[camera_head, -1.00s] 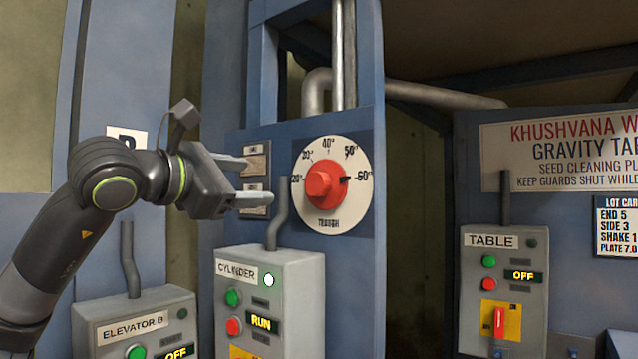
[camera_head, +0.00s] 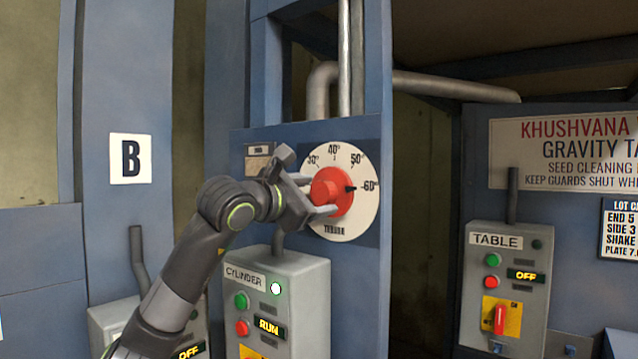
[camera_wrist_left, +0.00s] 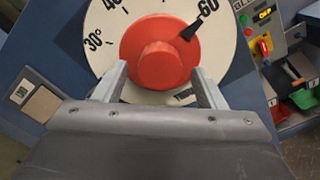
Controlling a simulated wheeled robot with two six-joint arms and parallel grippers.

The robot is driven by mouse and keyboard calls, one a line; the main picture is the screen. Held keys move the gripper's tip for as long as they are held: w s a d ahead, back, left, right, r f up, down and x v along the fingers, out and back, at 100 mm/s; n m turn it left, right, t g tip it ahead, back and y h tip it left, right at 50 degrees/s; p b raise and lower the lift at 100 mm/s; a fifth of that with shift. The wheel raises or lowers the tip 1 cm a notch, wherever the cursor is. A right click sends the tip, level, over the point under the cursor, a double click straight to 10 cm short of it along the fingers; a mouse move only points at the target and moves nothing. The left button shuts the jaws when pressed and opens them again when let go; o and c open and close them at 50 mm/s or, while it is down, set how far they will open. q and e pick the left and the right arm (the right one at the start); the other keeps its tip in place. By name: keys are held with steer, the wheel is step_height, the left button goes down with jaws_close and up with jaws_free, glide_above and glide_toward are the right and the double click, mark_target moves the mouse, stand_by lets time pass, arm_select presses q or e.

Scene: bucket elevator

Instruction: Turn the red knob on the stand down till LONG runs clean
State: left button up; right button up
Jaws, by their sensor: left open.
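The red knob (camera_head: 332,190) sits at the centre of a white round dial (camera_head: 361,217) on the blue stand. The dial carries degree marks, and the black pointer stands close to 60. My left gripper (camera_head: 322,196) is open at the knob, its fingers on either side of it. In the left wrist view the knob (camera_wrist_left: 158,58) lies just beyond the two fingertips, which look apart from its sides; whether they touch cannot be told. The right gripper is out of view. No trough contents or LONG sample show.
Below the dial stands the CYLINDER switch box (camera_head: 301,284), showing RUN. An ELEVATOR B box, partly behind my arm, shows OFF. The TABLE box (camera_head: 527,242) at right shows OFF. A steel pipe (camera_head: 440,84) runs behind the stand.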

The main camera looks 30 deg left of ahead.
arm_select(q)
steer(key=shift+w+d+p, duration=0.1)
steer(key=shift+w+p, duration=0.2)
steer(key=shift+w, duration=0.65)
steer(key=c, duration=1)
steer(key=shift+o, duration=0.2)
steer(key=shift+f+n+b, duration=0.1)
steer(key=shift+n+b, duration=0.6)
steer(key=shift+b, duration=0.1)
steer(key=shift+n+b, duration=0.95)
steer(key=shift+n, duration=0.15)
steer(key=shift+n+b, duration=1.1)
steer(key=shift+n, duration=0.9)
